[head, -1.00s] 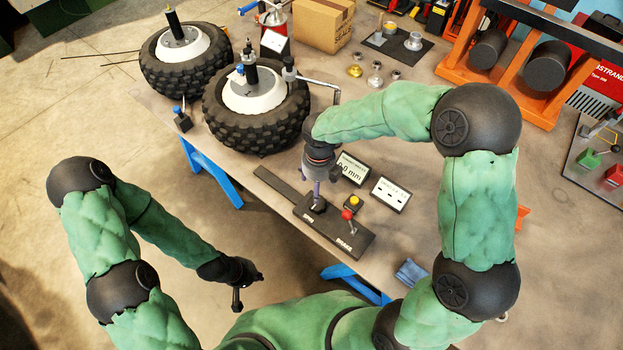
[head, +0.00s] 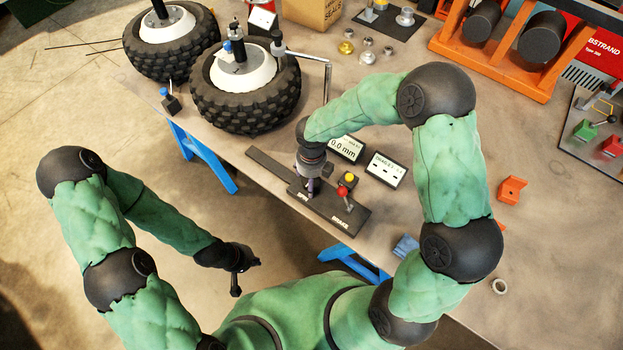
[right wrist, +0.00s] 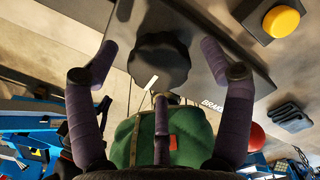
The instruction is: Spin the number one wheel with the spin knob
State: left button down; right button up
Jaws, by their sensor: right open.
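Two black-tyred wheels with white hubs stand at the table's left end: a front one (head: 245,105) and a rear one (head: 172,48). I cannot tell which is number one. The dark, lobed spin knob (right wrist: 158,62) is on the black control panel (head: 335,208). In the head view my right gripper largely covers it. My right gripper (head: 309,186) points down over the knob, open, with a purple finger on each side in the right wrist view; contact is not visible. My left gripper (head: 238,272) hangs off the table's front side, its jaws too small to judge.
A red-topped brake lever (head: 343,194) and a yellow button (head: 348,179) stand right of the knob. Two displays, one reading 0.0 mm (head: 346,148), sit behind. A bent metal rod (head: 310,56) reaches out beside the front wheel. Orange brackets (head: 511,190) lie at the right.

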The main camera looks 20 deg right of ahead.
jog(key=c, duration=1.1)
jog(key=shift+c, duration=0.2)
